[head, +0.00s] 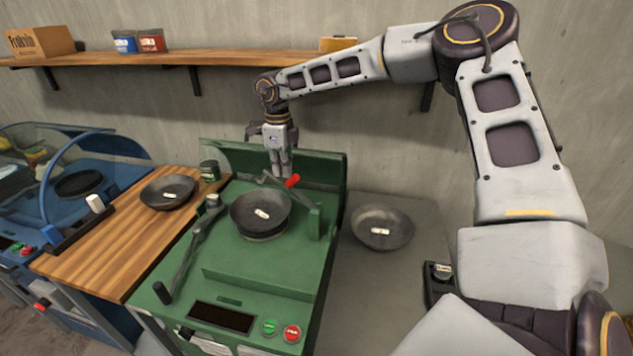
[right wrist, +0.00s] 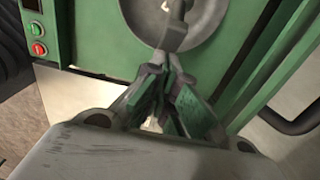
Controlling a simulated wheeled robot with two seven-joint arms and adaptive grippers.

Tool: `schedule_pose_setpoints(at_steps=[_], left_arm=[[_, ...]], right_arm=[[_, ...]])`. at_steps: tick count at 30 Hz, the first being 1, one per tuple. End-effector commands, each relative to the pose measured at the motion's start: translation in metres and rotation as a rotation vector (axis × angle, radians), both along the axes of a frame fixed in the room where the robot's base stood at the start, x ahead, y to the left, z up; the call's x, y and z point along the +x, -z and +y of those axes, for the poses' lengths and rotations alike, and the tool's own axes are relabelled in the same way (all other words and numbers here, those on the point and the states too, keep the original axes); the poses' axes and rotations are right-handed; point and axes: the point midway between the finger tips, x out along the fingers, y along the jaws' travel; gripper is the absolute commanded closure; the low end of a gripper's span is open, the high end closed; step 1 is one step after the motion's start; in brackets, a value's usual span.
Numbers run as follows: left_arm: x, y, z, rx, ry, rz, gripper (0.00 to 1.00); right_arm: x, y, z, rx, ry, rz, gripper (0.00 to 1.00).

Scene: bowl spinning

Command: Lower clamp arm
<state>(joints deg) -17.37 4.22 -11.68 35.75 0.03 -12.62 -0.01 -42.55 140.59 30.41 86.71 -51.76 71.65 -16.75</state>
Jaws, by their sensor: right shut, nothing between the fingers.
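The green machine (head: 257,280) holds a dark bowl (head: 246,213) on its round seat. The clamp arm (head: 303,196) is a grey bar on a green post at the bowl's right rear, with a red grip (head: 292,181); it looks raised and tilted. My right gripper (head: 280,173) is shut and empty, pointing down just behind and left of the red grip; whether they touch I cannot tell. In the right wrist view the shut fingers (right wrist: 168,85) lie before the bowl (right wrist: 205,22), with a grey bar (right wrist: 174,38) beyond the tips. My left gripper is out of view.
A grey lever (head: 190,245) with a black handle stands left of the bowl. Other bowls lie on the wooden table (head: 110,235) and the grey table (head: 350,290). A shelf (head: 210,57) runs along the wall behind. A blue machine (head: 75,170) stands far left.

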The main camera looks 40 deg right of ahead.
Motion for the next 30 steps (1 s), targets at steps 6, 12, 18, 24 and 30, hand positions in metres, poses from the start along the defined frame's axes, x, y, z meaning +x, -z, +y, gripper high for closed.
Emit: schedule_pose_setpoints(at_steps=[6, 12, 18, 24, 30], left_arm=[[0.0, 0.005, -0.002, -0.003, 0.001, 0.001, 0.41], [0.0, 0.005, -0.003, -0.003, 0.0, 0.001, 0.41], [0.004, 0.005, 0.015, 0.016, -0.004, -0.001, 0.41], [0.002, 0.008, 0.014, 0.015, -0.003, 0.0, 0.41], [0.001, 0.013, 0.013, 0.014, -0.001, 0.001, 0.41]], right_arm=[[0.004, 0.008, 0.003, -0.002, 0.001, 0.005, 1.0], [0.004, 0.008, 0.003, -0.001, 0.001, 0.007, 1.0], [0.004, 0.009, 0.003, -0.002, 0.001, 0.007, 1.0], [0.007, 0.013, 0.005, -0.003, 0.001, 0.007, 1.0], [0.011, 0.02, 0.008, -0.003, 0.002, 0.009, 1.0]])
